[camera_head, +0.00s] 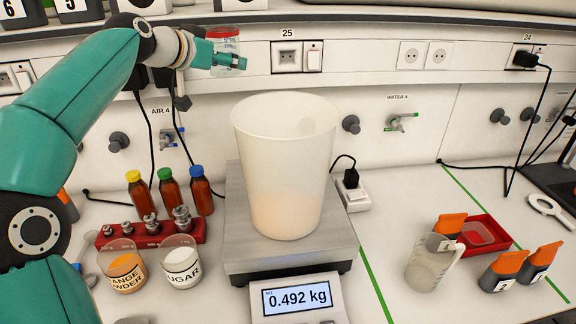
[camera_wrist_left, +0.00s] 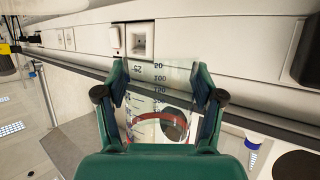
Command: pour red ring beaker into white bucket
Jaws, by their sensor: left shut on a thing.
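The red ring beaker (camera_head: 224,45) is a clear beaker with a red band and measuring marks. My left gripper (camera_head: 230,62) is shut on it and holds it high, up and left of the white bucket (camera_head: 283,135). In the left wrist view the beaker (camera_wrist_left: 158,92) sits between the two green fingers of the gripper (camera_wrist_left: 160,98). It looks roughly upright; its contents are unclear. The bucket is tall, translucent and open at the top, with a pale orange tint low inside. It stands upright on the scale (camera_head: 240,245). My right gripper is not in view.
The scale display (camera_head: 297,299) reads 0.492 kg. Brown bottles (camera_head: 170,192), a red weight rack (camera_head: 160,238), an orange powder beaker (camera_head: 123,268) and a sugar beaker (camera_head: 181,265) stand left. A clear jug (camera_head: 428,270) and red tray (camera_head: 497,228) lie right. A shelf edge (camera_head: 400,20) runs overhead.

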